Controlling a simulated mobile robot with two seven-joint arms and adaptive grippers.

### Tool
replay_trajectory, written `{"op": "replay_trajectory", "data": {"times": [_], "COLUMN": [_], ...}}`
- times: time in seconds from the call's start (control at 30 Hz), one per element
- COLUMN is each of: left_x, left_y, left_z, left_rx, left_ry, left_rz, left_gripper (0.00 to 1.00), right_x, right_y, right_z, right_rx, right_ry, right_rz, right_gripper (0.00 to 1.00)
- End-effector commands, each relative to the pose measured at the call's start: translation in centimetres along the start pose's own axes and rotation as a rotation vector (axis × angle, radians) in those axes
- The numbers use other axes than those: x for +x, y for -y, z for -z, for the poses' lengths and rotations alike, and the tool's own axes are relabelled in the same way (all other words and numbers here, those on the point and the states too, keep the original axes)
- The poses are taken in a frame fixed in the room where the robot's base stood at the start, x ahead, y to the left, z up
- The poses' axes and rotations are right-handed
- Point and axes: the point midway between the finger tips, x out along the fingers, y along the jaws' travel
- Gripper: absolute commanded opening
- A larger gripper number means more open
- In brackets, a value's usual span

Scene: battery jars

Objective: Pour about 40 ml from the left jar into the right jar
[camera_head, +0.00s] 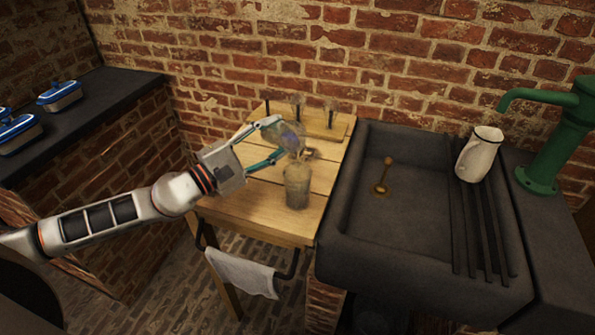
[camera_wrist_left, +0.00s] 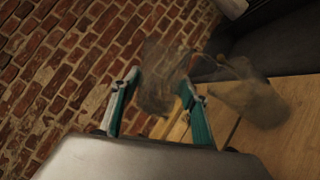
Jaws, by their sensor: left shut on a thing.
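My left gripper (camera_head: 280,138) reaches in from the left over the wooden table. It is shut on a clear glass jar (camera_head: 292,136), the left jar, held above the table and tilted with its mouth to the lower right. The right jar (camera_head: 297,188) stands upright on the table just below that mouth. In the left wrist view the held jar (camera_wrist_left: 158,78) is between the fingertips (camera_wrist_left: 162,98), and the right jar (camera_wrist_left: 252,103) is beside it. A thin pale line shows between them; I cannot tell whether it is liquid. The liquid levels are unclear. My right gripper is not in view.
The wooden table (camera_head: 255,217) has a rack with small dark posts (camera_head: 297,103) at the back. A dark stone sink (camera_head: 415,215) adjoins on the right, with a white jug (camera_head: 479,154) and green pump (camera_head: 553,140). A cloth (camera_head: 242,273) hangs in front.

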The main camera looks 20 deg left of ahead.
Motion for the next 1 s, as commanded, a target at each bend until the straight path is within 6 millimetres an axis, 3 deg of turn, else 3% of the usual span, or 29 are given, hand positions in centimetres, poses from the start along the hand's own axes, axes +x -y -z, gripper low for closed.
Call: {"op": "replay_trajectory", "data": {"times": [1.0], "left_x": [0.18], "left_y": [-0.67], "left_z": [0.66], "left_rx": [0.046], "left_ry": [0.007], "left_rz": [-0.001], "left_gripper": [0.16], "right_x": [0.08], "right_y": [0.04], "right_z": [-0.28], "right_rx": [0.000], "right_ry": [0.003], "right_rz": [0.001], "right_gripper": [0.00]}}
